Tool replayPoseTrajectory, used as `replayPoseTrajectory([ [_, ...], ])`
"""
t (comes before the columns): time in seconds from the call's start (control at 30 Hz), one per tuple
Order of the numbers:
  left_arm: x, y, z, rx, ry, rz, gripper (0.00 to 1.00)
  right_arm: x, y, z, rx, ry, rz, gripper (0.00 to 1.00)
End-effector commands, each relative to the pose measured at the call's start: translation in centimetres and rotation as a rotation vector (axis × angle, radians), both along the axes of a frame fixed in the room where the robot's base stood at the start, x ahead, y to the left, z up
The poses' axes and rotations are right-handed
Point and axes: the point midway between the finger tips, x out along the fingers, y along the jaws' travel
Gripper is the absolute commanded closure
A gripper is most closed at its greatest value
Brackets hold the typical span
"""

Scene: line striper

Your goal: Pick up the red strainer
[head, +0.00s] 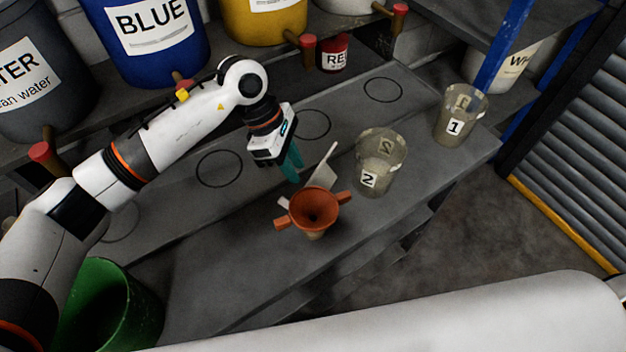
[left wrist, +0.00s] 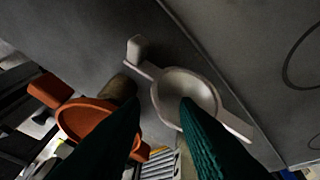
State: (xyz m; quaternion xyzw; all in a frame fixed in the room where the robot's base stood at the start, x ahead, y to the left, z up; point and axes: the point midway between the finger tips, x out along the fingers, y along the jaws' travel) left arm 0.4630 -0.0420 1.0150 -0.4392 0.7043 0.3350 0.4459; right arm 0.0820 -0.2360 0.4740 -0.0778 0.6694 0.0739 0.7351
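The red strainer (head: 315,221) is an orange-red bowl with side tabs, on the grey bench in the head view. It shows at the left of the left wrist view (left wrist: 87,122), seemingly on a brownish holder. A white strainer (head: 324,176) is just behind it, and in the left wrist view (left wrist: 188,94) it lies ahead of the fingers. My left gripper (head: 293,165) has teal fingers pointing down, behind and left of the red strainer. In the left wrist view its fingers (left wrist: 160,108) are apart with nothing held between them. My right gripper is not seen.
Clear cups marked 2 (head: 384,152) and 1 (head: 460,118) stand to the right. A green bucket (head: 110,310) is at lower left. Paint buckets with taps, including blue (head: 150,65), line the back. The bench left of the strainers is clear.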

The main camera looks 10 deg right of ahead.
Motion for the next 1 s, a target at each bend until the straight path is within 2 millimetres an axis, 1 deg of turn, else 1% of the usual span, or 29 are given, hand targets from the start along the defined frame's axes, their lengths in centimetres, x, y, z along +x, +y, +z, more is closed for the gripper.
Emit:
replayPoseTrajectory([
  [0.03, -0.2, -0.1, -0.3, 0.0, 0.002, 0.0, 0.72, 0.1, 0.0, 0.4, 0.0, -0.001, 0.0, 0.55],
  [0.17, -0.4, -0.4, -1.0, 0.0, 0.002, -0.001, 0.72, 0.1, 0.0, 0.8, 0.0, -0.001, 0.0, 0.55],
  [0.27, -0.9, -0.9, -1.9, 0.0, 0.005, -0.002, 0.72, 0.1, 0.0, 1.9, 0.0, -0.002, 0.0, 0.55],
  [0.37, -1.5, -1.6, -3.2, -0.002, 0.006, -0.001, 0.72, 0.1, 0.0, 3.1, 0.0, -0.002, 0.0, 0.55],
  [0.4, -1.5, -1.7, -3.9, 0.0, 0.005, 0.0, 0.72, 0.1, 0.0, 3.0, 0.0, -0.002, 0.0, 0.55],
  [0.53, -1.7, -2.1, -5.2, -0.002, 0.002, 0.0, 0.72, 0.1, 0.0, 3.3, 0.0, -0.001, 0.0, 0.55],
  [0.77, -1.7, -2.1, -5.6, -0.001, 0.0, -0.001, 0.72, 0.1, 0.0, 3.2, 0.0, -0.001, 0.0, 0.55],
  [0.8, -1.7, -2.1, -5.6, -0.001, 0.0, -0.001, 0.74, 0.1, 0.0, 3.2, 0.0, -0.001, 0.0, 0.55],
  [0.97, -1.7, -2.1, -5.5, -0.001, 0.0, -0.001, 1.0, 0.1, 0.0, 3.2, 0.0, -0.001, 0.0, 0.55],
  [1.0, -1.7, -2.1, -5.5, -0.001, 0.0, -0.001, 1.0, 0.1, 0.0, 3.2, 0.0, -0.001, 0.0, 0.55],
])
